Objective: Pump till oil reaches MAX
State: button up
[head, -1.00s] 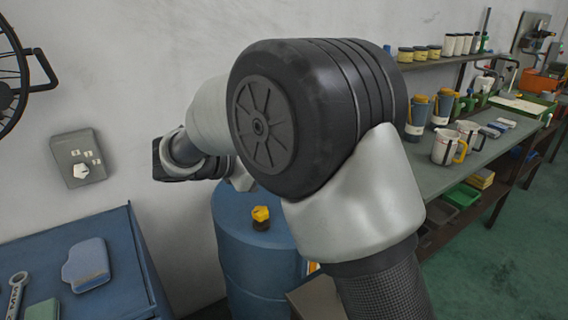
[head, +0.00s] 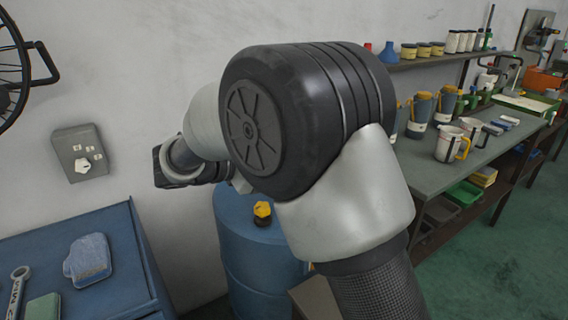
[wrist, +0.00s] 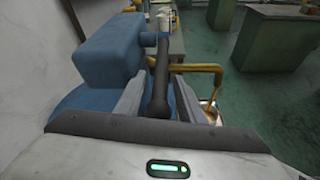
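The blue drum (head: 250,275) stands by the wall in the head view, with a yellow cap (head: 262,210) on its top. In the wrist view, the blue pump body (wrist: 105,50) stands at the left. Its dark lever handle (wrist: 161,62) runs between the fingers of my gripper (wrist: 161,88), which appears shut on it. An orange-brown spout (wrist: 200,68) bends down over a container (wrist: 209,112) with amber oil in or near its mouth. The oil level and MAX mark cannot be read. In the head view my arm hides the pump and gripper.
A blue cabinet (head: 45,250) with a wrench (head: 17,290) is at the left. A long workbench (head: 440,165) with mugs and jugs is at the right, with a shelf (head: 425,62) above. Green floor (head: 480,260) lies open at the front right.

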jog(key=p+v, duration=0.1)
jog(key=v, duration=1.6)
jog(key=shift+s+a, duration=0.1)
jog(key=shift+s, duration=0.05)
dwell(0.5)
